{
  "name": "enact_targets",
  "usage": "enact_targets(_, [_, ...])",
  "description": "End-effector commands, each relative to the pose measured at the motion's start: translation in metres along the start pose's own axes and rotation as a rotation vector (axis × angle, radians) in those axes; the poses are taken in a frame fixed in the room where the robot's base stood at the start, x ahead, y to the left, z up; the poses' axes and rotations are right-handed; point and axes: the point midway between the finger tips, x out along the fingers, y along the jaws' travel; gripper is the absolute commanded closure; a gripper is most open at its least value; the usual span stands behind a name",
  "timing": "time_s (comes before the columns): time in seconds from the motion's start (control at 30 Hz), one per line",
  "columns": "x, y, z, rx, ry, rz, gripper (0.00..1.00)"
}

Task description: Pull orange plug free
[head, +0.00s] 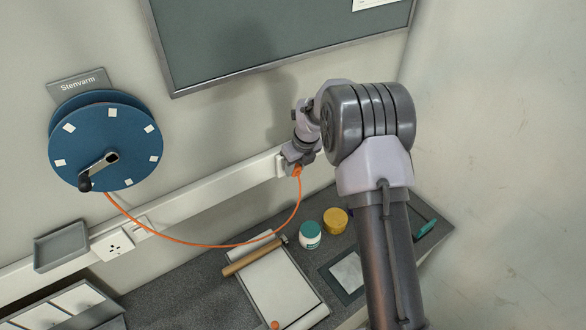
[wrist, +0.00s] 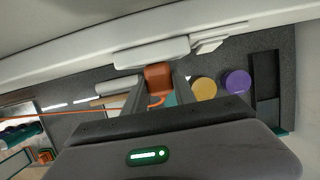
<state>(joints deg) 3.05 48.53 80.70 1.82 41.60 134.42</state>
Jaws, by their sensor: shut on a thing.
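The orange plug (wrist: 158,76) sits between the two fingers of my gripper (wrist: 159,84) in the wrist view. Its far end meets the edge of the white socket box (wrist: 150,53) on the wall trunking; I cannot tell how deep it sits. In the head view my gripper (head: 297,157) is shut on the plug (head: 297,171) at the right end of the trunking and hides most of it. The orange cable (head: 222,246) hangs from the plug in a slack loop and runs up to the blue reel (head: 130,125) on the wall.
Another socket (head: 113,245) and a grey shelf (head: 61,247) are at left. A board hangs above.

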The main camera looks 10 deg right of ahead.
Motion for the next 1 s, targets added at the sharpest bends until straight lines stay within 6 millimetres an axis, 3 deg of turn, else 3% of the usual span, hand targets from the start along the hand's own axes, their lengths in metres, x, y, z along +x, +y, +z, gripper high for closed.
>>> enact_targets(0.43, [-0.002,0.0,-0.006,0.001,0.0,0.0,1.0])
enact_targets(1.0, [-0.017,0.0,-0.06,0.001,0.0,-0.001,1.0])
